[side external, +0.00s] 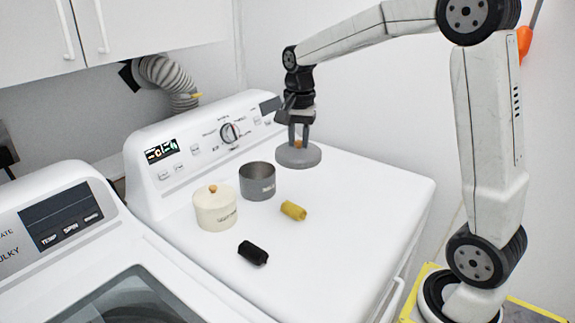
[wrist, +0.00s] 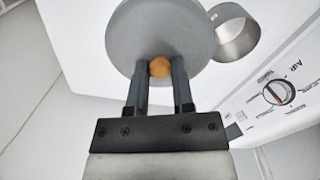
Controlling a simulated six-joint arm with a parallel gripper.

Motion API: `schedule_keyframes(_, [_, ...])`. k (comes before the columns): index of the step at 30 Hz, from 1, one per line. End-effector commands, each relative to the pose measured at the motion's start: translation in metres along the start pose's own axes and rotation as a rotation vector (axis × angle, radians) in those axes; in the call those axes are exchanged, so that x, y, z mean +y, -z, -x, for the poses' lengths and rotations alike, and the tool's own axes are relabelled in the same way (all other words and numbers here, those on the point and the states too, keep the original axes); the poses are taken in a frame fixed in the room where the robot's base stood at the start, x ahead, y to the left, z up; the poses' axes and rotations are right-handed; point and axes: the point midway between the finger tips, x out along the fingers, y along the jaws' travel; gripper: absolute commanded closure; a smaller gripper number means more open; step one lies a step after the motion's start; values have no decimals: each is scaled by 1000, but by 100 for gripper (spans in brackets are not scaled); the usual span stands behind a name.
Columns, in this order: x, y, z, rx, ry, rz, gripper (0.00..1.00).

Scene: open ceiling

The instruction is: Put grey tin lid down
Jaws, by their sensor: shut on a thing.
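The grey tin lid (side external: 298,158) is a flat round disc with a small orange-brown knob. My gripper (side external: 299,138) is shut on the knob, with the lid below the fingers over the far right part of the dryer top. In the wrist view the lid (wrist: 125,40) fills the upper middle, and its knob (wrist: 160,67) sits between the fingertips of my gripper (wrist: 160,72). I cannot tell whether the lid touches the surface. The open grey tin (side external: 258,183) stands to the left of the lid; in the wrist view the tin (wrist: 236,36) shows beside the lid's right edge.
A cream lidded tin (side external: 215,210) stands left of the grey tin. A yellow roll (side external: 293,211) and a black roll (side external: 253,253) lie in front. The control panel (side external: 205,145) rises behind. The right part of the white dryer top (side external: 365,200) is clear.

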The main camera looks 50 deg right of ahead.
Motion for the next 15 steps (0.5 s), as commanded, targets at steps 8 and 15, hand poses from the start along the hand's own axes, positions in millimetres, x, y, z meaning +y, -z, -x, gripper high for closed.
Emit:
schedule_keyframes(8, [42,-10,-30,-1,-1,-105,100])
schedule_keyframes(15, [82,-26,-58,-1,-2,-204,100])
